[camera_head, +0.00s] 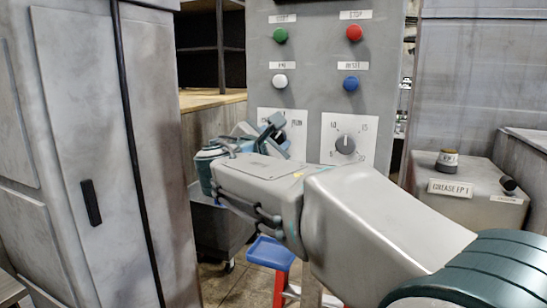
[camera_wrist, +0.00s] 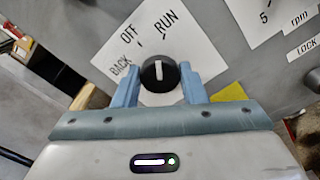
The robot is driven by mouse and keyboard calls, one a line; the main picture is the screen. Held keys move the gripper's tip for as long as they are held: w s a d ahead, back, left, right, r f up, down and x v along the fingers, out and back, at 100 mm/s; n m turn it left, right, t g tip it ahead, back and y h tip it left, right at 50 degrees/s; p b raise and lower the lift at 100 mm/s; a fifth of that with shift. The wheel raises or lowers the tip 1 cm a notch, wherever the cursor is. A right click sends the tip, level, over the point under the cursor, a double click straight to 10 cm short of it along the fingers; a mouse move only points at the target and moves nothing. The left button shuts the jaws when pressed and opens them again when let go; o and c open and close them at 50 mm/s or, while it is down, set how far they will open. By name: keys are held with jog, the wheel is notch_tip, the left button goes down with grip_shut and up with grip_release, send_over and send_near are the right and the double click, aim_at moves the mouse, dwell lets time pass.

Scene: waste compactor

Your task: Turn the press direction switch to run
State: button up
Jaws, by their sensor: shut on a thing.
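The press direction switch (camera_wrist: 158,75) is a round black knob with a white pointer line, on a white plate (camera_wrist: 112,53) marked BACK, OFF and RUN. In the wrist view its line points nearly straight up, close to the direction of the RUN label and away from BACK. My gripper (camera_wrist: 159,70) has one blue finger on each side of the knob and is shut on it. In the head view my gripper (camera_head: 276,130) is at the plate (camera_head: 297,123) and hides the knob.
Above are green (camera_head: 280,35), red (camera_head: 354,33), white (camera_head: 279,81) and blue (camera_head: 351,83) buttons. A numbered dial (camera_head: 345,145) is right of the switch. A grey cabinet (camera_head: 95,150) stands left, and a grease box (camera_head: 460,190) right.

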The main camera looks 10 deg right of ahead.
jog(key=shift+f+m+b, duration=0.1)
jog(key=shift+m+b, duration=1.1)
jog(key=shift+b, duration=0.1)
jog(key=o, duration=1)
jog(key=shift+a, duration=0.1)
jog(key=v, duration=1.3)
jog(key=shift+s+a+b, duration=0.2)
jog(key=shift+s+b, duration=0.15)
